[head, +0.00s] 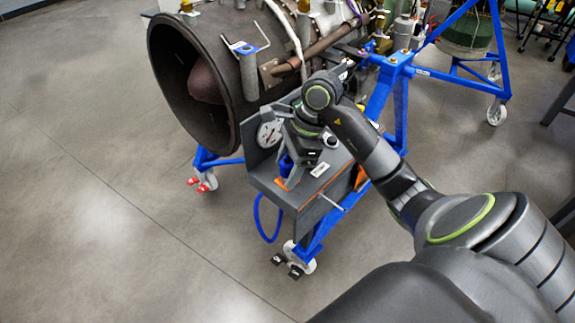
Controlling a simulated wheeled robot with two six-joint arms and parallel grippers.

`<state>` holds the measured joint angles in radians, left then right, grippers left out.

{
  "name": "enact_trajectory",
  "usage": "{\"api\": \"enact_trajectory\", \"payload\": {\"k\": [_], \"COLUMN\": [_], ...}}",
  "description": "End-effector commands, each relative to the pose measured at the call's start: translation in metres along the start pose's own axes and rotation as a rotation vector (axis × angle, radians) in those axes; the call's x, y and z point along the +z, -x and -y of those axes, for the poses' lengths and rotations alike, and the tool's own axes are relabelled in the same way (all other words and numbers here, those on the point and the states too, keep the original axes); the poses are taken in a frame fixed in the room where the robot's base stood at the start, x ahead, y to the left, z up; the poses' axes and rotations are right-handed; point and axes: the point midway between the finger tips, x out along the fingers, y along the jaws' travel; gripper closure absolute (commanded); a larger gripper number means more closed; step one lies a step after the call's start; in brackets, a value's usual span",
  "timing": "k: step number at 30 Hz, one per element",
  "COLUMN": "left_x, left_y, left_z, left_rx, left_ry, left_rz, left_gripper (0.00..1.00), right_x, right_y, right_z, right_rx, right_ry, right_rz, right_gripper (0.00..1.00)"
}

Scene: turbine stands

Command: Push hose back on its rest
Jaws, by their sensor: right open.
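A blue hose (258,218) hangs in a loop below the left edge of a grey bench-like stand (262,180). A blue piece (286,165) that may be its upper end shows on the stand, beside my right gripper (297,170). My right gripper points down over the stand top and is open. Its fingers partly cover the blue piece, and I cannot tell whether they touch it. I cannot make out the hose's rest with certainty; an orange patch (283,184) lies on the stand next to the fingers. My left gripper is out of view.
A round white gauge (269,133) stands on an upright plate behind the gripper. A large turbine engine (185,75) on a blue wheeled frame (398,105) is close behind. A thin rod (331,202) sticks out of the stand's front. The floor at left is clear.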

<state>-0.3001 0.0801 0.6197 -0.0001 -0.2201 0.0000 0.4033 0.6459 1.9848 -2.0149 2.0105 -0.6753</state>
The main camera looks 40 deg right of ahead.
Motion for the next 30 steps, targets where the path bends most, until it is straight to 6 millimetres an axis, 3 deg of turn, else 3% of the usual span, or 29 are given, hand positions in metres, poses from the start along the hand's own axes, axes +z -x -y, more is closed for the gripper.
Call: {"api": "enact_trajectory", "payload": {"k": [11,30], "left_x": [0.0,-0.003], "left_y": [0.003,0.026], "left_z": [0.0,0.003], "left_rx": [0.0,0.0], "left_ry": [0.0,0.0], "left_rz": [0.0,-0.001], "left_gripper": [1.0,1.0], "right_x": [-0.001,0.0], "right_y": [0.005,0.057], "right_z": [0.001,0.001], "right_rx": [-0.003,-0.005], "right_ry": [-0.002,-0.001], "right_rz": [-0.005,-0.004], "right_gripper": [0.37,0.37]}}
